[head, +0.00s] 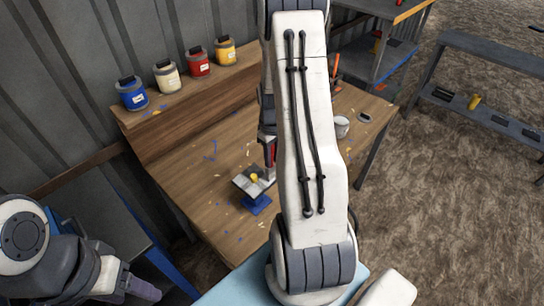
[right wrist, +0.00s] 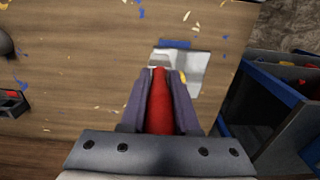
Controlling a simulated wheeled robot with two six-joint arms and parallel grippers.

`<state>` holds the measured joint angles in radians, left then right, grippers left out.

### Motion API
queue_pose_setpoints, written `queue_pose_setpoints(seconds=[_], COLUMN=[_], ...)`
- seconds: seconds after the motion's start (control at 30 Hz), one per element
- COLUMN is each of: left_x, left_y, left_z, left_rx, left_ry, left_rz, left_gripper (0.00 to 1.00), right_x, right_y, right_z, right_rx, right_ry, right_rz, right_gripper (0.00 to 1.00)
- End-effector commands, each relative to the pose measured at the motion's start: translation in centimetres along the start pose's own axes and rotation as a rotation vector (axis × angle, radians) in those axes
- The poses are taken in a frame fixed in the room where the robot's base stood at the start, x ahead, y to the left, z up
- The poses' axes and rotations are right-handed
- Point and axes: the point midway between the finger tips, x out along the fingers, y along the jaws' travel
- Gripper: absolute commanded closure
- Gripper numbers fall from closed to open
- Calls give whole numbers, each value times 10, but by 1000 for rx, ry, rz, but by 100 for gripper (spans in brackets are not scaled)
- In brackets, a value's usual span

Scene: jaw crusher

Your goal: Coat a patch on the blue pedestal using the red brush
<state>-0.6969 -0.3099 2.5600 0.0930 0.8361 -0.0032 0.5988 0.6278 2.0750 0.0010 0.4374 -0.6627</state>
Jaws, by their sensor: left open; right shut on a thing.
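The red brush (right wrist: 160,108) is clamped between the purple fingers of my right gripper (right wrist: 158,78) in the right wrist view. In the head view my right gripper (head: 268,150) is partly hidden by my arm, with a bit of red showing. It is above the blue pedestal (head: 257,204), which has a grey metal plate (head: 243,184) on top. A small yellow patch (head: 254,177) shows on the plate. The plate (right wrist: 196,60) lies just beyond the brush in the wrist view; contact cannot be told. My left gripper (head: 140,288) is open at the lower left, away from the table.
Blue (head: 133,95), white (head: 167,77), red (head: 198,63) and yellow (head: 225,51) paint jars stand on the raised back ledge. The wooden table (head: 205,190) has scattered paint flecks. A white cup (head: 341,127) stands to the right. Grey shelving (head: 480,100) is further right.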

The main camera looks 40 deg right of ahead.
Motion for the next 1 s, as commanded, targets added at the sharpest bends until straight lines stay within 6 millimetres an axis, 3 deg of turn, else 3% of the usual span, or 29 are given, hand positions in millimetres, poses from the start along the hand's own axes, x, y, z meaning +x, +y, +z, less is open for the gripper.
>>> queue_pose_setpoints(seconds=[0.27, 1.0], left_x=[-2, -1], left_y=[0, 0], left_z=[0, 0], left_rx=[0, 0], left_ry=[0, 0], left_rz=[0, 0], left_gripper=[37, 37], right_x=[-2, -1], right_y=[-23, -59], right_z=[0, 1], right_rx=[-2, 0], right_ry=[-1, 0], right_rz=[-1, 0], right_gripper=[100, 100])
